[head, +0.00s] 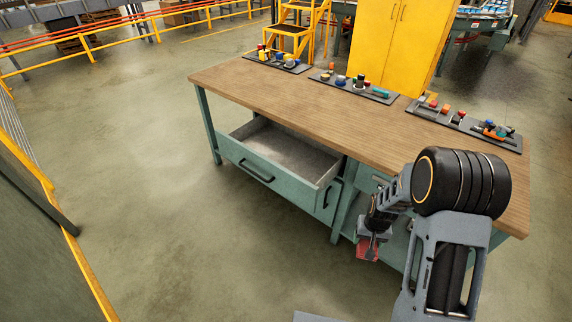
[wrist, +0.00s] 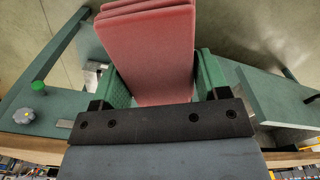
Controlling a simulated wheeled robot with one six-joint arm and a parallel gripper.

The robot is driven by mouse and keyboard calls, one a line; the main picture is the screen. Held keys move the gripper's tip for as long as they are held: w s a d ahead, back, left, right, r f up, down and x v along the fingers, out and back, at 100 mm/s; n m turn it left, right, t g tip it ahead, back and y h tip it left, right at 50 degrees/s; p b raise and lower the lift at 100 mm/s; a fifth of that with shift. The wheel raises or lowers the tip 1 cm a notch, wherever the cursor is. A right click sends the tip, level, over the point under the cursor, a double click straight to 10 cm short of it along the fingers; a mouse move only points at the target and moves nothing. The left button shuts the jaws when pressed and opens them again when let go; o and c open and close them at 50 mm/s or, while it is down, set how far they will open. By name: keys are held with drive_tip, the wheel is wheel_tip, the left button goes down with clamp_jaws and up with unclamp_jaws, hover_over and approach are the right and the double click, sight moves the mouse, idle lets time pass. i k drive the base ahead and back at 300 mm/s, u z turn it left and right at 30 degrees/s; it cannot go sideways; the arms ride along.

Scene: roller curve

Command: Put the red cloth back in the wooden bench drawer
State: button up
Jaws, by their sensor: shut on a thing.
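The red cloth (wrist: 152,62) is folded in layers and sits between the green finger pads of my gripper (wrist: 160,88) in the wrist view. In the head view, my gripper (head: 372,240) is in front of the bench's right part, below the top, with a little of the cloth (head: 368,253) showing at its tip. The bench drawer (head: 250,166) is pulled open on the left, its grey interior (head: 285,150) empty where it shows. My gripper is to the right of the drawer and apart from it. The wooden bench top (head: 300,98) is above the drawer.
Three dark trays of small parts, left (head: 278,62), middle (head: 355,88) and right (head: 463,124), lie along the bench's back edge. A yellow cabinet (head: 398,45) and yellow steps (head: 297,30) stand behind. The floor (head: 150,150) left of the bench is clear.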

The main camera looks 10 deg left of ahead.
sight(298, 172)
drive_tip(key=z, duration=0.8)
drive_tip(key=i, duration=0.75)
drive_tip(key=u, duration=1.95)
